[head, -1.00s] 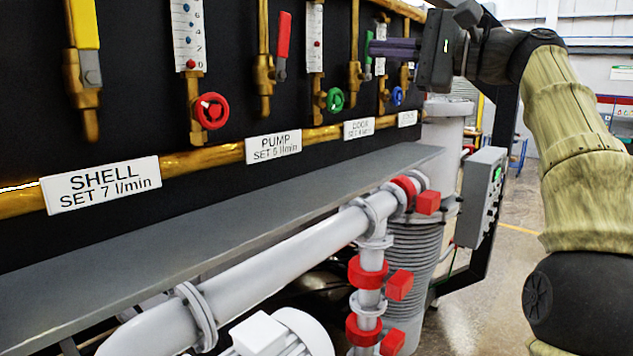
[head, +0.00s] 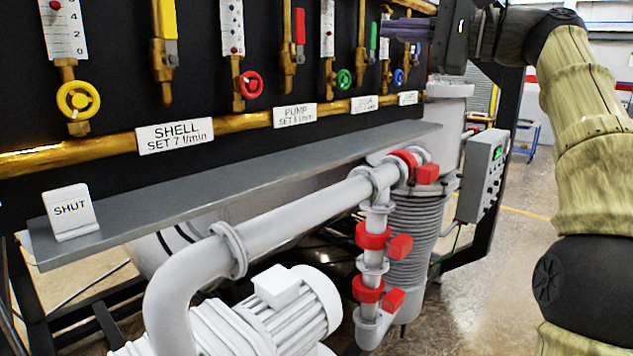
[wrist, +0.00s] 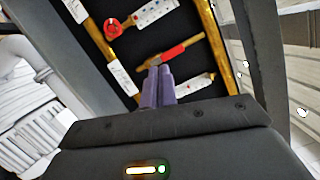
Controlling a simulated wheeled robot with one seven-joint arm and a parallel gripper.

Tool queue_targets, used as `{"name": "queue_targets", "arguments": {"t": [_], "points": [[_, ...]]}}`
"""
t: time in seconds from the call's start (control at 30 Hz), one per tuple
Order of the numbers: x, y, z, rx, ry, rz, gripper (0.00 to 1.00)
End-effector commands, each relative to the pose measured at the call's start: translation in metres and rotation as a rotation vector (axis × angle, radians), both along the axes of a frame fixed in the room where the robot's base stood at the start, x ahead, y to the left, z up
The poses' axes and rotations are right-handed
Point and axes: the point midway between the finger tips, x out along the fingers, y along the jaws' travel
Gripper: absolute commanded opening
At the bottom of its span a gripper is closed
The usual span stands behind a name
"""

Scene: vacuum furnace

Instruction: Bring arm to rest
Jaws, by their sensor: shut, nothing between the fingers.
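My gripper (head: 408,30) is at the top right in the head view, in front of the far end of the black valve panel. Its purple fingers point left and are together, with nothing held. In the wrist view the shut fingers (wrist: 157,88) point at the panel, just below a red lever handle (wrist: 172,54) on a brass valve. A gap between fingers and panel cannot be judged. My gripper hides part of the far valves in the head view.
The panel carries yellow (head: 78,100), red (head: 251,85), green (head: 344,79) and blue handwheels. A grey shelf (head: 250,178) below holds a SHUT sign (head: 71,213). White pipework with red clamps (head: 372,237), a motor (head: 262,312) and a grey control box (head: 484,177) stand below and right.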

Motion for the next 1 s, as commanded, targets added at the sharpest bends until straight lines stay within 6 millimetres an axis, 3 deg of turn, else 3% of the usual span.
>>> {"name": "queue_targets", "arguments": {"t": [0.37,0.57,0.67,0.8,1.0], "points": [[0.035,0.005,-0.052,-0.074,0.075,-0.087,0.0],[0.056,0.01,-0.099,-0.155,0.131,-0.151,0.0],[0.068,0.012,-0.136,-0.22,0.17,-0.188,0.0],[0.078,0.017,-0.208,-0.366,0.23,-0.242,0.0],[0.071,0.015,-0.316,-0.624,0.292,-0.28,0.0]]}}
